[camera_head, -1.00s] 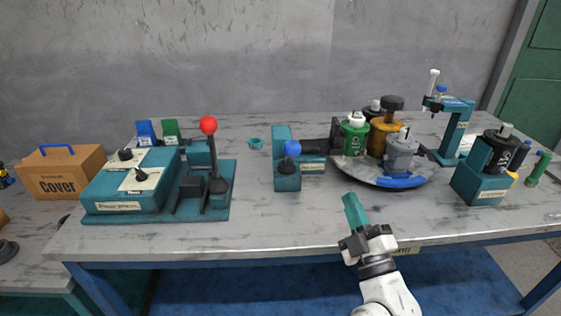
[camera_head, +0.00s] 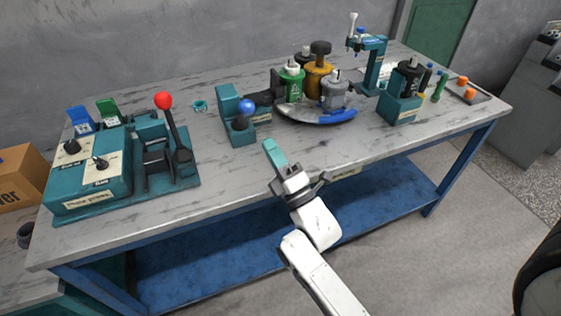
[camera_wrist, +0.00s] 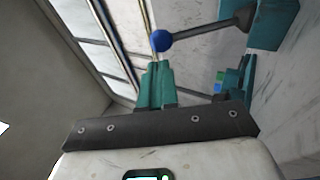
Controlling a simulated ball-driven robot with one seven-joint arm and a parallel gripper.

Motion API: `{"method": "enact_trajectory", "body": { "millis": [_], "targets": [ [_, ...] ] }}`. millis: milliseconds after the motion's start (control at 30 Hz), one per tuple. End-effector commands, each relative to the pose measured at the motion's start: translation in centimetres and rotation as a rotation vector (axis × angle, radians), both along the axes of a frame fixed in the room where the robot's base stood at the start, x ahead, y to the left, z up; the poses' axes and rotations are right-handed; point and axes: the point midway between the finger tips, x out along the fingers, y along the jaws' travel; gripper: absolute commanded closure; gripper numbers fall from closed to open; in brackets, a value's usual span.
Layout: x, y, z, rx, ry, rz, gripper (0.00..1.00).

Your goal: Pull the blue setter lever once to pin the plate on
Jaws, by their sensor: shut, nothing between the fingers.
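The blue ball knob of the setter lever (camera_head: 247,106) stands on a teal setter block (camera_head: 229,101) near the middle of the table. In the wrist view the blue ball (camera_wrist: 161,40) sits at the end of a dark rod (camera_wrist: 205,34) that comes from a teal block at the upper right. My gripper (camera_head: 272,150) is in front of the setter, over the table's front part, with its teal fingers together and empty. In the wrist view my fingertips (camera_wrist: 157,66) show just below the ball; I cannot tell whether they touch it. The plate cannot be made out clearly.
A teal press with a red-knobbed lever (camera_head: 164,101) stands left. A round turntable (camera_head: 330,117) with green, yellow and grey units is right of the setter. A teal stand (camera_head: 375,66) and a holder (camera_head: 398,107) stand farther right. The table's front right is clear.

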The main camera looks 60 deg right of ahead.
Motion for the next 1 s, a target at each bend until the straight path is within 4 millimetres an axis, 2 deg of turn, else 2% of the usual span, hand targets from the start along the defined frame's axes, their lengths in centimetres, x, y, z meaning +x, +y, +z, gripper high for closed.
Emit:
{"method": "enact_trajectory", "body": {
  "millis": [33,200,400,1000],
  "targets": [
    [0.9,-0.3,0.8,-0.001,-0.002,0.001,1.00],
    [3.3,-1.3,2.3,0.000,-0.002,0.001,1.00],
    [5.0,-1.9,3.2,0.000,0.001,0.000,1.00],
    [5.6,-2.2,3.6,0.004,0.005,0.000,1.00]
  ]
}}
